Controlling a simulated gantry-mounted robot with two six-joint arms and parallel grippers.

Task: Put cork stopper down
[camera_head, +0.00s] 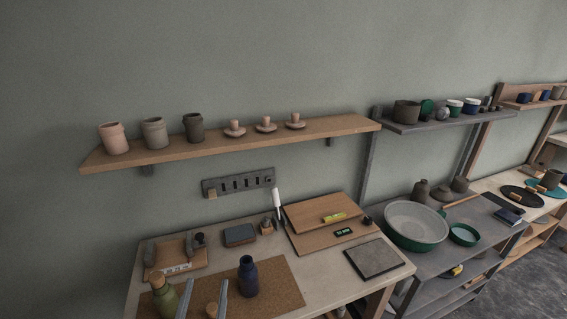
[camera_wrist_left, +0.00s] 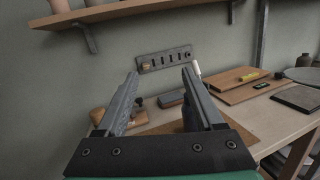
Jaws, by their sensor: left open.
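In the head view a green bottle (camera_head: 165,301) stands at the front left of the table with a tan cork stopper (camera_head: 156,280) in its mouth. A second small tan, round-topped piece (camera_head: 211,310) shows at the bottom edge, between my left gripper's fingers in the picture. I cannot tell whether it is a cork or whether the fingers touch it. My left gripper (camera_head: 205,287) is open, its fingers pointing up in the picture, right of the green bottle. In the left wrist view the open left gripper (camera_wrist_left: 160,72) has nothing between its fingertips. My right gripper is not in view.
A dark blue bottle (camera_head: 248,278) stands on the brown mat (camera_head: 285,284), right of my left gripper. Behind are a wooden tray (camera_head: 182,257), a grey-blue block (camera_head: 239,235) and wooden boards (camera_head: 318,218). A wall shelf (camera_head: 255,138) and a slotted rail (camera_head: 238,183) are above.

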